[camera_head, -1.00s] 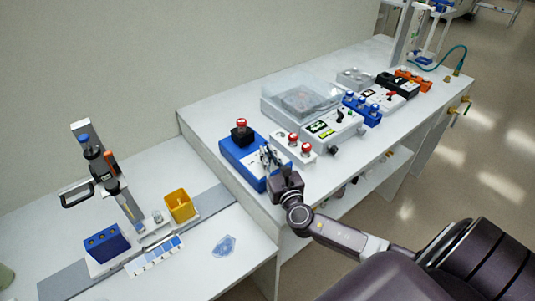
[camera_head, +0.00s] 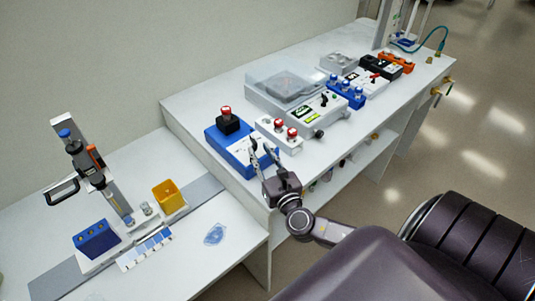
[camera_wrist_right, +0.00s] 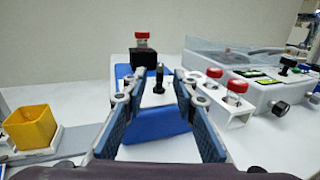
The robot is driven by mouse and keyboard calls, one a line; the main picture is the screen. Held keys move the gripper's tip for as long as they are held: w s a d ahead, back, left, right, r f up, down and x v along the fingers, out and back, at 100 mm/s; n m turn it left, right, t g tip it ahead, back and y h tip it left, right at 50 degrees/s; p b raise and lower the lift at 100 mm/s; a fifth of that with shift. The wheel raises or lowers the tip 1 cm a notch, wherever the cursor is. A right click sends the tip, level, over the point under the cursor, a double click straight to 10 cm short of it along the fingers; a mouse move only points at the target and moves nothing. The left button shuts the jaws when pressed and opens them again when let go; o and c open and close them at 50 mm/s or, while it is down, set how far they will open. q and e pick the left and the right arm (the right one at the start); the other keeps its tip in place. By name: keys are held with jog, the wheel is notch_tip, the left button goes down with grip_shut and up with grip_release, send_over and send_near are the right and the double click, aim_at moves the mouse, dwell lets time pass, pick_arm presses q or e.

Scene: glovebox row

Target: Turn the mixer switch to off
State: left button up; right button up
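The mixer is a blue box (camera_head: 222,143) with a black block (camera_head: 228,124) on top that holds a red-capped vial (camera_head: 226,111). In the right wrist view the blue body (camera_wrist_right: 157,124) lies ahead, and a small upright black switch lever (camera_wrist_right: 159,78) stands on its light top panel. My right gripper (camera_head: 263,147) is at the mixer's front right edge. It is open and empty, with its two fingers to either side of the lever in the wrist view; contact does not show. In the head view the fingers hide the lever. My left gripper is out of view.
A white rack with red-capped vials (camera_head: 279,135) stands close right of the mixer. Beyond it is a clear-lidded device (camera_head: 320,112) with a black knob. A lower bench at left holds a yellow bin (camera_head: 169,196) and a pipette stand (camera_head: 95,170).

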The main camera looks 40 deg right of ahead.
jog(key=v, duration=0.6)
dwell(0.4)
